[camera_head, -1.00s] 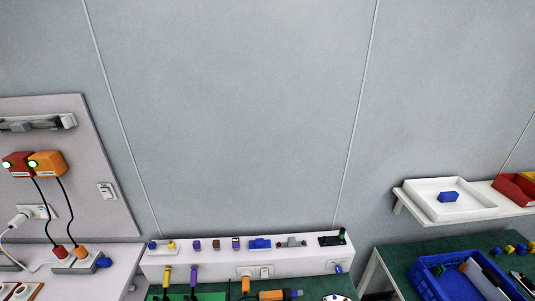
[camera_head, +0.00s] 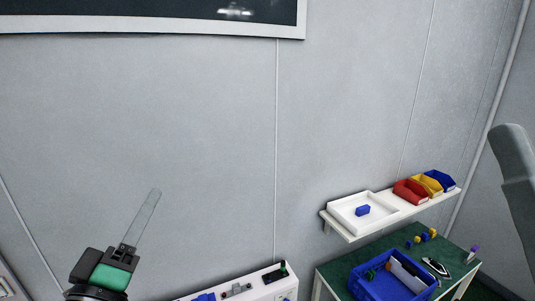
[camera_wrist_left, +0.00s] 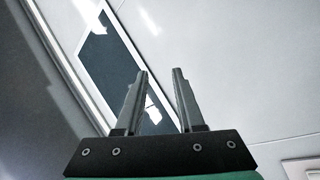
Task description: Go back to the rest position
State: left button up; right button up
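My left gripper (camera_head: 155,192) is raised at the lower left of the head view, in front of the bare wall, with its finger pointing up. The left wrist view shows its two fingers (camera_wrist_left: 161,73) standing apart with nothing between them. Past them are a dark framed panel (camera_wrist_left: 122,62) and pale surfaces. My right gripper is not in view. A grey arm link (camera_head: 516,185) at the right edge is probably mine.
A white shelf (camera_head: 425,205) at right holds a white tray (camera_head: 384,209) with a blue block (camera_head: 363,210), and red, yellow and blue bins. Below, a green table (camera_head: 335,273) bears a blue crate (camera_head: 365,292). A white ledge (camera_head: 262,290) with small parts is at bottom. The wall area between is clear.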

pick_arm(q)
jog(key=s+d+r+m+t+h, duration=0.1)
jog(key=s+d+r+m+t, duration=0.1)
jog(key=s+r+m+t, duration=0.4)
jog(key=s+r+m, duration=0.5)
jog(key=s+r, duration=0.4)
jog(key=r, duration=0.1)
jog(key=shift+s+h, duration=0.3)
